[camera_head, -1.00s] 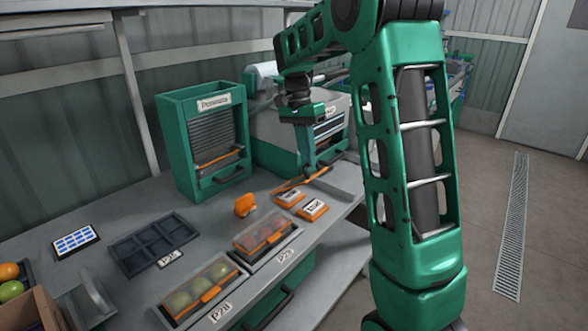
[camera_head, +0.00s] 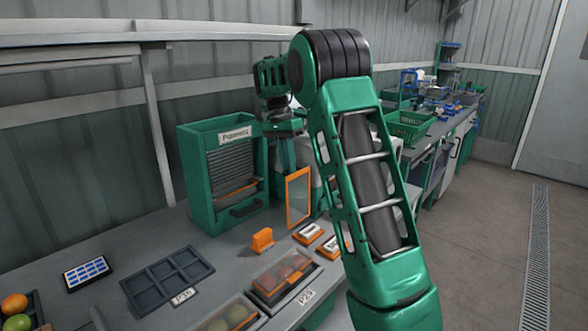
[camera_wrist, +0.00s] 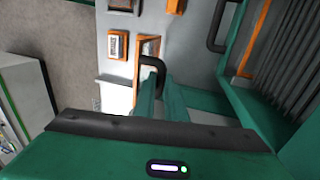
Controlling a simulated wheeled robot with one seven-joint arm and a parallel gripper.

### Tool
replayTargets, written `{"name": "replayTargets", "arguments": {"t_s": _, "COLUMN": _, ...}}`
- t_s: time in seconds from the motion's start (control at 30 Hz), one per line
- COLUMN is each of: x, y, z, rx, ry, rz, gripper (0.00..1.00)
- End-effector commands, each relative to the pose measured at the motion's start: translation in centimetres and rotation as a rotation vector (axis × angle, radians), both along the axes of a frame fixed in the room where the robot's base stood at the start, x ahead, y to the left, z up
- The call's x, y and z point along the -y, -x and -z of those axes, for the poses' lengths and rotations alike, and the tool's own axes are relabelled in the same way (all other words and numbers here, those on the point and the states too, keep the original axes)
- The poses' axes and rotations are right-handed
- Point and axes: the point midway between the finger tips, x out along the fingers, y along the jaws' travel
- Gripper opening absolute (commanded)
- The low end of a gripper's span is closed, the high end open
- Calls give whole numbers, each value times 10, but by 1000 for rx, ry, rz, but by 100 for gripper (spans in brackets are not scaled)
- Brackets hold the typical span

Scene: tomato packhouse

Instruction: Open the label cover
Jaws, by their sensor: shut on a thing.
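The label cover (camera_head: 299,199), a clear panel in an orange frame, stands nearly upright in the head view, right of the green cabinet. My gripper (camera_head: 288,164) is above and beside its top edge, fingers pointing down. In the wrist view, a black bar handle (camera_wrist: 152,62) sits at the tips of my green gripper fingers (camera_wrist: 160,90), which are shut on it. An orange-edged part (camera_wrist: 147,44), seemingly the cover, shows just beyond the handle. The grey label machine is mostly hidden behind my arm, so how the cover joins it cannot be told.
The green cabinet (camera_head: 203,187) with a slatted front stands close on the left. Orange-and-white blocks (camera_head: 308,233), an orange block (camera_head: 262,240) and clear-lidded trays (camera_head: 285,276) lie in front. A dark compartment tray (camera_head: 167,277) is further left on the bench.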

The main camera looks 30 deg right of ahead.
Motion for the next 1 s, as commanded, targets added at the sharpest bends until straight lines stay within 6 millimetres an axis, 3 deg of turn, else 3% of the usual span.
{"name": "replayTargets", "arguments": {"t_s": 0.73, "x": -2, "y": -4, "z": 6, "rx": -12, "ry": -11, "rz": 0, "gripper": 0}}
{"name": "replayTargets", "arguments": {"t_s": 0.77, "x": -2, "y": -4, "z": 6, "rx": -12, "ry": -11, "rz": 0, "gripper": 15}}
{"name": "replayTargets", "arguments": {"t_s": 0.83, "x": -1, "y": -4, "z": 6, "rx": -11, "ry": -10, "rz": 1, "gripper": 29}}
{"name": "replayTargets", "arguments": {"t_s": 1.0, "x": 1, "y": -4, "z": 5, "rx": -7, "ry": -8, "rz": 5, "gripper": 29}}
